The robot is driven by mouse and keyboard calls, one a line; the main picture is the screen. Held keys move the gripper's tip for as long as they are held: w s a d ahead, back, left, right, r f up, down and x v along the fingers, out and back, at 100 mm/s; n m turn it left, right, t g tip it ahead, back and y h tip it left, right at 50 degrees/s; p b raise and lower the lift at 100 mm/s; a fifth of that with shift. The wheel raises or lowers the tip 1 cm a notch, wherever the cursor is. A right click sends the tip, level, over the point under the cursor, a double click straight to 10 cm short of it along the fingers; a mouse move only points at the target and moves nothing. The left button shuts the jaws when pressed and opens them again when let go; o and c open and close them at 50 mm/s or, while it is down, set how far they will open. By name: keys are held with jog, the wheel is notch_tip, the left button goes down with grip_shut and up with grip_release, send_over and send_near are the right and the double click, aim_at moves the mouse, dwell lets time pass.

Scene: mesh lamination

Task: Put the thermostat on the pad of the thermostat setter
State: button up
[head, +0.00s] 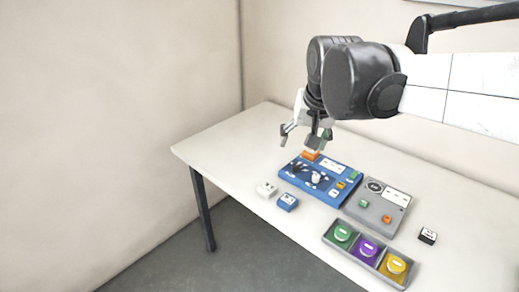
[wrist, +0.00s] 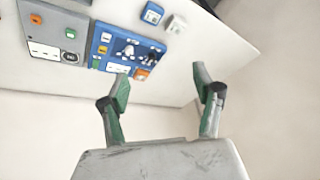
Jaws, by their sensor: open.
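No readable label tells me which thing is the thermostat or its setter. A blue panel (head: 329,199) with an orange block (head: 310,155) at its far corner and a grey panel (head: 372,207) with a round dial lie side by side on the table. Small loose blocks are a white one (head: 267,189), a blue one (head: 288,202) and a black-and-white one (head: 428,236). My gripper (head: 303,138) is open and empty, above the table near the blue panel's far end. In the wrist view the fingers (wrist: 160,86) are spread, with the blue panel (wrist: 112,50) beyond, up and left.
A grey three-compartment tray (head: 330,239) holds green, purple and yellow round pieces at the table's front. The white table (head: 222,150) is clear at its left end. Walls stand behind and to the left.

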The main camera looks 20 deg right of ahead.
jog(key=s+a+f+n+t, duration=0.1)
jog(key=s+a+f, duration=0.1)
jog(key=s, duration=0.5)
jog(key=s+a+f+n+t, duration=0.1)
jog(key=s+a+f+n, duration=0.1)
jog(key=s+f, duration=0.3)
jog(key=shift+s+a+n, duration=0.2)
jog(key=shift+s+n, duration=0.1)
jog(key=shift+s, duration=0.75)
